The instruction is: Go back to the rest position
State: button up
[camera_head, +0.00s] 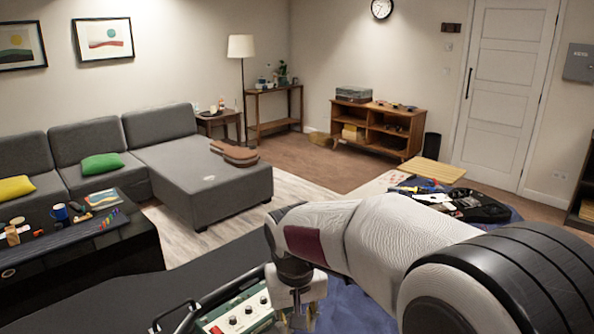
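My arm reaches in from the lower right, and its end bends down near the bottom middle. My gripper (300,312) points down at the bottom edge of the picture, beside a green panel with several knobs (240,312). Its fingertips are small and partly cut off, so I cannot tell whether they are open or shut, or whether they hold anything. A blue cloth or mat (352,310) shows below and to the right of the gripper. My arm hides part of the area behind it.
A dark surface (190,282) lies left of my gripper. A black open case (480,207) with items is on the floor beyond my arm. A grey sofa (215,190) carries a brown guitar-like body (234,154). A low black table (80,246) stands at left. Wooden shelves (377,135) stand at the back.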

jog(key=s+d+r+m+t, duration=0.1)
jog(key=s+d+r, duration=0.2)
jog(key=s+d, duration=0.5)
jog(key=s+d+r+m+t, duration=0.2)
jog(key=s+d+r, duration=0.2)
jog(key=s+d, duration=0.5)
jog(key=s, duration=0.8)
jog(key=shift+s+r, duration=0.2)
jog(key=shift+r, duration=0.05)
dwell(0.7)
